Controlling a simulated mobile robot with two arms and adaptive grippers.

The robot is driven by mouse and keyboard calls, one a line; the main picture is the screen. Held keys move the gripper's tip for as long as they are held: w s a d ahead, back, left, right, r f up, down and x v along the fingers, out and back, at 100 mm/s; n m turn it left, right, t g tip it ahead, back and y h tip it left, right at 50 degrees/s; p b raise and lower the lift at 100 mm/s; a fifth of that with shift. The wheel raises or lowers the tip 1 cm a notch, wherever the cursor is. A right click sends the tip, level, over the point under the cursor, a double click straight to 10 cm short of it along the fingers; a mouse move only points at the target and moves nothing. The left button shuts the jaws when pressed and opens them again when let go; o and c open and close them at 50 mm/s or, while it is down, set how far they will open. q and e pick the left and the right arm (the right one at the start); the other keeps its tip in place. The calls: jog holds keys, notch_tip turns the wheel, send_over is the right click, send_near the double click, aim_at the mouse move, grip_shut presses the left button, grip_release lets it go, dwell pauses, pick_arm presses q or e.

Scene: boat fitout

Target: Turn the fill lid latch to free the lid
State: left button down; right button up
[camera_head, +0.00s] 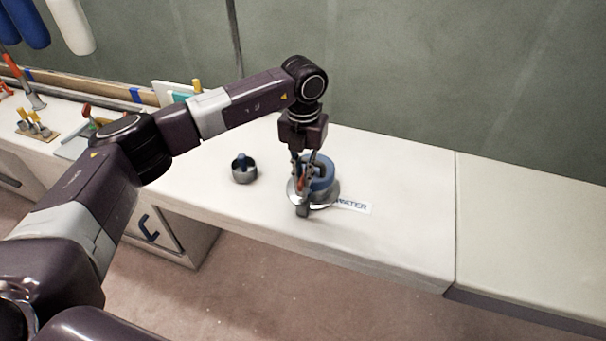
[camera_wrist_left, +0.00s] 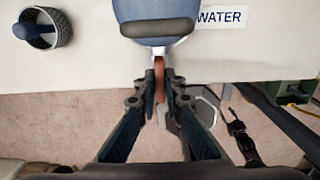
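The fill lid (camera_head: 322,172) is a round blue lid on a shiny metal ring (camera_head: 326,198) set in the white counter. In the left wrist view the lid (camera_wrist_left: 150,9) shows at the top, with a dark bar across it. The latch (camera_wrist_left: 159,78) is a narrow orange-brown lever at the lid's front edge. My left gripper (camera_head: 304,190) points down at the front left of the lid. In the left wrist view its fingertips (camera_wrist_left: 160,82) are close together on both sides of the lever and appear to grip it.
A WATER label (camera_head: 355,207) lies right of the lid. A small grey cup with a blue piece (camera_head: 243,170) stands left of it. Tools and boards crowd the counter's far left. The counter (camera_head: 405,215) is clear to the right, with a green wall behind.

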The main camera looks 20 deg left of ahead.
dwell(0.4)
pick_arm(q)
jog(key=n, duration=0.4)
jog(key=shift+r+n, duration=0.1)
jog(key=shift+n, duration=0.3)
jog(key=n, duration=0.9)
jog(key=shift+n+p, duration=0.35)
jog(key=shift+n, duration=1.45)
jog(key=shift+w, duration=0.1)
jog(key=c, duration=2)
grip_release()
jog(key=shift+c, duration=0.2)
